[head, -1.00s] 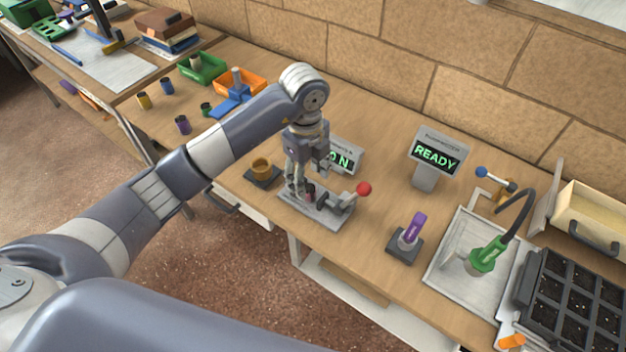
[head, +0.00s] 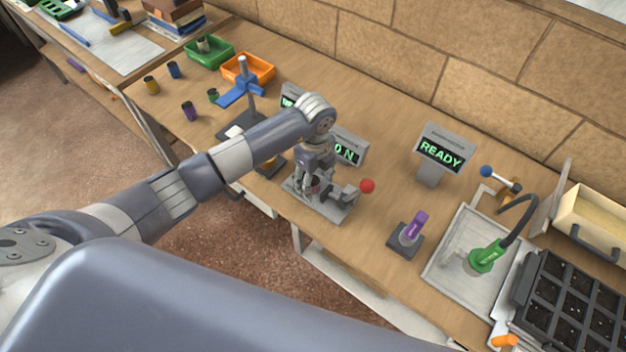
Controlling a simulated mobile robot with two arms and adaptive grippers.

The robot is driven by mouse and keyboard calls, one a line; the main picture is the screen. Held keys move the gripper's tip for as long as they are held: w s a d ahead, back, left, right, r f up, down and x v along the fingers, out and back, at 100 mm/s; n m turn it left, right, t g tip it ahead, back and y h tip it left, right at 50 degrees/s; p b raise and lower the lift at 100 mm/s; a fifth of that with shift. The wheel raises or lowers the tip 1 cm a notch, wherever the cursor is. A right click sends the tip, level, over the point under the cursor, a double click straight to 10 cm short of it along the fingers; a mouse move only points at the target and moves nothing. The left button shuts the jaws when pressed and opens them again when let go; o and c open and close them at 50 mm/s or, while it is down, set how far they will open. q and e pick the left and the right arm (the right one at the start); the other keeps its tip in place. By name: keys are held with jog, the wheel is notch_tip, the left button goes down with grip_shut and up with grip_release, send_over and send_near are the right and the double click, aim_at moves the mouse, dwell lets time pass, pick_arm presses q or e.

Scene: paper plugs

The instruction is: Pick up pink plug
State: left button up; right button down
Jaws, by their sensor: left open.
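A small dark pink plug (head: 312,184) stands in a grey metal fixture (head: 328,208) near the front edge of the bench, only partly visible. My left gripper (head: 311,191) points down over the fixture, open, with its fingers around or beside the plug. The fingers hide much of the plug, and I cannot tell whether they touch it. A red ball knob (head: 367,186) is on the fixture's right side. My right gripper is not in view.
A display reading READY (head: 443,152) and a purple-handled tool on a dark base (head: 408,235) stand to the right. A partly covered display (head: 350,148) is just behind the gripper. A blue-armed stand (head: 243,92) is at left. Bench between the displays is clear.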

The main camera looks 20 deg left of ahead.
pick_arm(q)
jog(key=shift+f, duration=0.75)
jog(key=c, duration=1.1)
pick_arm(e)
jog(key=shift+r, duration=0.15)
